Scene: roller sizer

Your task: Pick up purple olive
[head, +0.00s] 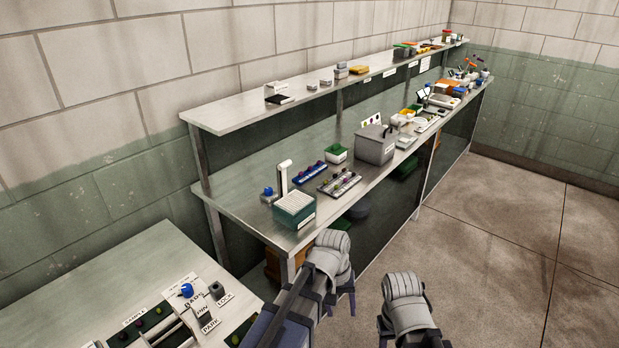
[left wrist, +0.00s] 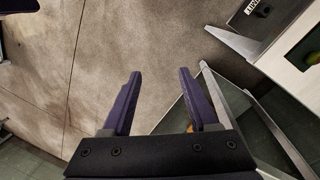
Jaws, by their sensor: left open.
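Small dark, olive-sized pieces sit on the black strip (head: 142,324) of the roller device on the near bench in the head view. My left gripper (head: 340,303) hangs over the floor, right of the near bench and in front of the long bench. In the left wrist view my left gripper (left wrist: 160,74) is open and empty, with bare floor between its fingers. My right gripper (head: 400,332) is farther right over the floor; its jaws are mostly hidden.
The floor at right is clear.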

